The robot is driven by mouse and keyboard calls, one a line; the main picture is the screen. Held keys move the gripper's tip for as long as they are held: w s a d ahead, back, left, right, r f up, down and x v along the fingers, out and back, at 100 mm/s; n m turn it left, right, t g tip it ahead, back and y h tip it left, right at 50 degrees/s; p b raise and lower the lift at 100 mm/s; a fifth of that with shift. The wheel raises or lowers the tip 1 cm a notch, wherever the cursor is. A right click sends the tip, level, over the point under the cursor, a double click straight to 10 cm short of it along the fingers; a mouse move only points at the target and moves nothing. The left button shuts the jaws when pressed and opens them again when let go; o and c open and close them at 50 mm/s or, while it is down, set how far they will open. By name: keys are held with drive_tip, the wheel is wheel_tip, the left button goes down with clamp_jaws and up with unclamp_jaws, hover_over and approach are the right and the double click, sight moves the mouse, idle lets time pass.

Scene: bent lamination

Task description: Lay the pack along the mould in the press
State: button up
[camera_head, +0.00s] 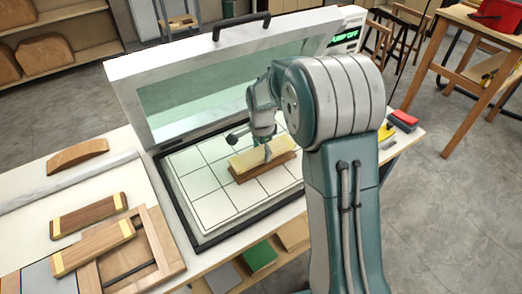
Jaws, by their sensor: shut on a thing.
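The press (193,228) stands open on the bench, its framed lid raised at the back and its gridded bed bare around the middle. A brown mould (272,171) lies on the bed, right of centre. A pale yellow pack (244,161) shows directly over the mould, running roughly the same way. My gripper (267,154) points down at the middle of the pack and is shut on it. The fingers cover part of the pack, and my arm hides the bed's right side. I cannot tell whether the pack touches the mould all along.
Two wooden strips with yellow ends (88,215) (94,247) and a curved wooden piece (77,154) lie on the bench at left. A display on the press (345,38) reads "PUMP OFF". Coloured blocks (403,119) lie at right. The raised lid bounds the back.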

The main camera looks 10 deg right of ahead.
drive_tip(key=shift+f, duration=0.55)
idle(0.7)
drive_tip(key=o, duration=1)
wheel_tip(320, 180, up, 11)
drive_tip(key=shift+w+r, duration=0.1)
drive_tip(key=shift+r, duration=0.35)
drive_tip(key=s+r+n+t, duration=0.3)
drive_tip(key=s+r+n, duration=0.5)
drive_tip(key=s, duration=0.5)
drive_tip(key=s+n+t, duration=0.1)
drive_tip(key=s+n, duration=0.1)
drive_tip(key=s, duration=0.3)
drive_tip(key=s+n, duration=0.2)
drive_tip(key=s, duration=0.2)
drive_tip(key=s+n+t, duration=0.1)
drive_tip(key=s+n, duration=0.1)
drive_tip(key=s, duration=0.3)
drive_tip(key=shift+s+d+r+n+t, duration=0.1)
drive_tip(key=shift+s+d+n+t, duration=0.1)
drive_tip(key=shift+s+n+t, duration=0.1)
